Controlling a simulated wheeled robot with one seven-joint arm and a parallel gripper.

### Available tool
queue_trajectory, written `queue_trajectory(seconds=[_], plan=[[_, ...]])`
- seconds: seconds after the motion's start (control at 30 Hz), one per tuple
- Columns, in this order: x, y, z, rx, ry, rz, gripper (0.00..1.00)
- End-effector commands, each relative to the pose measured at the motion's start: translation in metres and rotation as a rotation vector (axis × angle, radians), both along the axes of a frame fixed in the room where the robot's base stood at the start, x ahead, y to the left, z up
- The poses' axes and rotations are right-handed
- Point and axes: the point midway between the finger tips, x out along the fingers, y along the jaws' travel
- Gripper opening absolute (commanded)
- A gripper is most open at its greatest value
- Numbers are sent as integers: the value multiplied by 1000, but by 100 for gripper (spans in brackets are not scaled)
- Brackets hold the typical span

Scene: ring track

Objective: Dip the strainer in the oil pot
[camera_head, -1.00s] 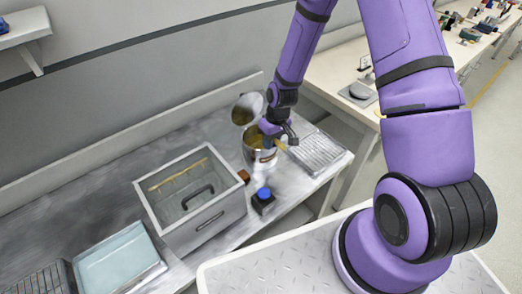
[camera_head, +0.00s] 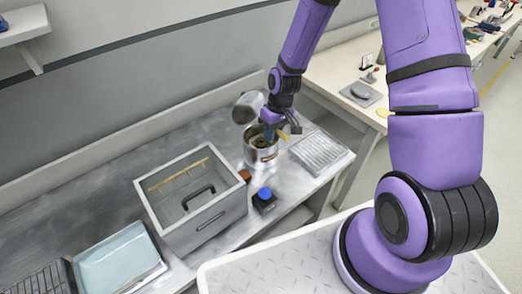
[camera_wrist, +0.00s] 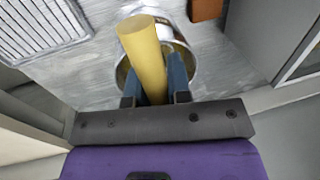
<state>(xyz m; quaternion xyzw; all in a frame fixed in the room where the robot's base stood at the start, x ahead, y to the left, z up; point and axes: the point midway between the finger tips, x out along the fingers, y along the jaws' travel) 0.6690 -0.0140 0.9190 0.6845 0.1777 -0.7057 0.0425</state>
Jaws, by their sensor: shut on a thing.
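The oil pot (camera_head: 260,157) is a shiny metal pot on the metal counter, with a dark round inside. My gripper (camera_head: 279,129) is at the pot's far right rim, slightly above it. It is shut on the yellow handle (camera_head: 283,136), which also shows between my gripper's fingers (camera_wrist: 155,92) in the wrist view (camera_wrist: 143,45). A grey cup shape (camera_head: 248,107), which looks like the strainer's bowl, is tilted behind and above the pot. Its join to the handle is hidden. The pot's rim (camera_wrist: 181,50) shows behind the handle in the wrist view.
A ribbed metal tray (camera_head: 321,151) lies right of the pot. A grey box with a glass-like top (camera_head: 203,213) stands at left front. A dark block with a blue knob (camera_head: 264,199) and a small brown block (camera_head: 244,175) are nearby. A pale blue tray (camera_head: 115,262) lies further left.

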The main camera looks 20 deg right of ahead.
Motion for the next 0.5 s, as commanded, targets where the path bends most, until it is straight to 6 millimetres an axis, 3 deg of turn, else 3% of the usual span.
queue_trajectory(seconds=[0.5], plan=[[1,0,31,0,-3,-1,0]])
